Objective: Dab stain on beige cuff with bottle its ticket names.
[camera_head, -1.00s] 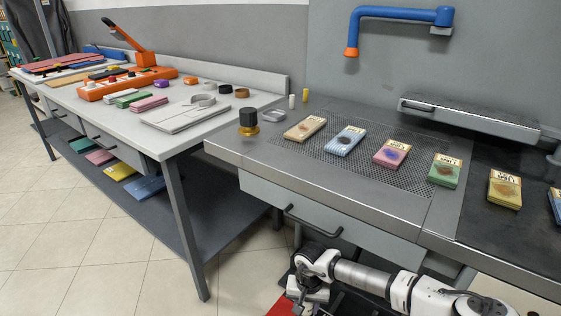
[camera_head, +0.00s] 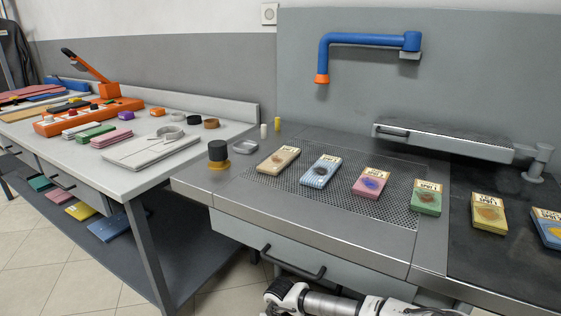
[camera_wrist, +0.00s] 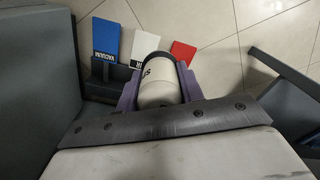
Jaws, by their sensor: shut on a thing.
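The beige cuff (camera_head: 270,165) lies at the left end of a row on the perforated metal counter plate. It has a brown stain and a ticket at its far end, whose print is too small to read. My gripper (camera_wrist: 158,92) is shut on a cream-white bottle (camera_wrist: 155,93), with a purple finger on each side. The bottle has dark lettering, only partly visible, and a dark band at its far end. In the head view my arm is low at the bottom edge, below the counter front; the gripper and bottle are out of that picture.
Blue (camera_head: 320,173), pink (camera_head: 371,184), green (camera_head: 427,199) and yellow (camera_head: 489,213) cuffs continue the row rightward. A black-capped amber pot (camera_head: 218,155) stands at the counter's left. A blue pipe arm (camera_head: 370,40) hangs above. A drawer handle (camera_head: 293,265) juts from the front.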

